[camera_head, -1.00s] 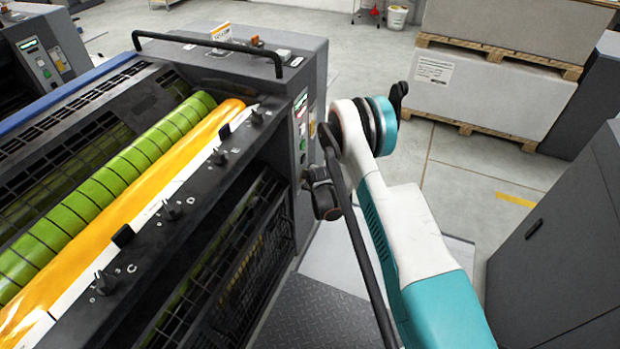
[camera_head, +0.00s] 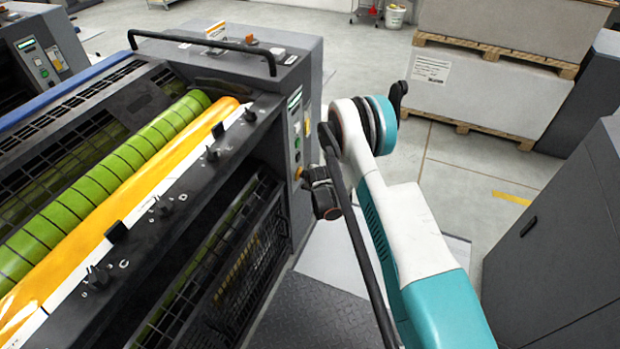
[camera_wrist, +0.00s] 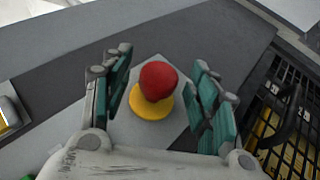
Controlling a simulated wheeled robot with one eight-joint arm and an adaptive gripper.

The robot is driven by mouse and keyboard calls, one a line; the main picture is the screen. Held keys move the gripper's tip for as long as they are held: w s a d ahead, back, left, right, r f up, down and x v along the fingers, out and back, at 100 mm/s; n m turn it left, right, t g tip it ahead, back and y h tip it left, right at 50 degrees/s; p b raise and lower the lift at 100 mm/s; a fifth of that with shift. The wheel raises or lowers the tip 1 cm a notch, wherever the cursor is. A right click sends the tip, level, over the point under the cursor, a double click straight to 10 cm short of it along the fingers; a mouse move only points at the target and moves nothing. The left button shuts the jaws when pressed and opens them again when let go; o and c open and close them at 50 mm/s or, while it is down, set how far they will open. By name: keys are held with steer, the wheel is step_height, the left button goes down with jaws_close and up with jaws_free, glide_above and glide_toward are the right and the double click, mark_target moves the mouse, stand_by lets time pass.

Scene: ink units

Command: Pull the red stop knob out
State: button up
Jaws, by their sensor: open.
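The red stop knob (camera_wrist: 158,80) shows in the wrist view, on a round yellow base (camera_wrist: 150,105) set on a light grey plate (camera_wrist: 172,132) of the machine's side panel. My gripper (camera_wrist: 158,85) is open, with one teal-padded finger on each side of the knob and a visible gap to it on both sides. I cannot tell how deep the fingertips reach along the knob. In the head view, the red knob is not clearly visible; a small yellow part (camera_head: 298,173) shows at the panel's lower edge beside the wrist.
The press (camera_head: 190,130) with its green roller (camera_head: 110,175) and orange roller (camera_head: 130,190) fills the left. A black handrail (camera_head: 205,43) crosses its top. A grey cabinet (camera_head: 560,240) stands at right. A dark grille (camera_wrist: 290,135) lies right of my gripper in the wrist view.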

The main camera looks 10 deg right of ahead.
steer(key=v, duration=0.7)
steer(key=shift+s+r, duration=0.15)
steer(key=shift+r, duration=0.05)
steer(key=shift+r, duration=0.1)
stand_by(0.4)
steer(key=s+r+m, duration=0.2)
steer(key=s+r, duration=0.2)
steer(key=r, duration=0.6)
steer(key=s+r+m, duration=0.2)
steer(key=s+r, duration=0.1)
steer(key=r, duration=0.8)
steer(key=s+r+m, duration=0.2)
steer(key=s+r, duration=0.2)
steer(key=r, duration=0.6)
steer(key=s+d+r+m+g, duration=0.1)
steer(key=s+r, duration=0.3)
steer(key=s, duration=0.3)
steer(key=s+r+m, duration=0.2)
steer(key=s+r, duration=0.3)
steer(key=s, duration=0.1)
steer(key=s+m, duration=0.3)
steer(key=s, duration=1.4)
steer(key=shift+s+g, duration=0.2)
steer(key=shift+g, duration=0.1)
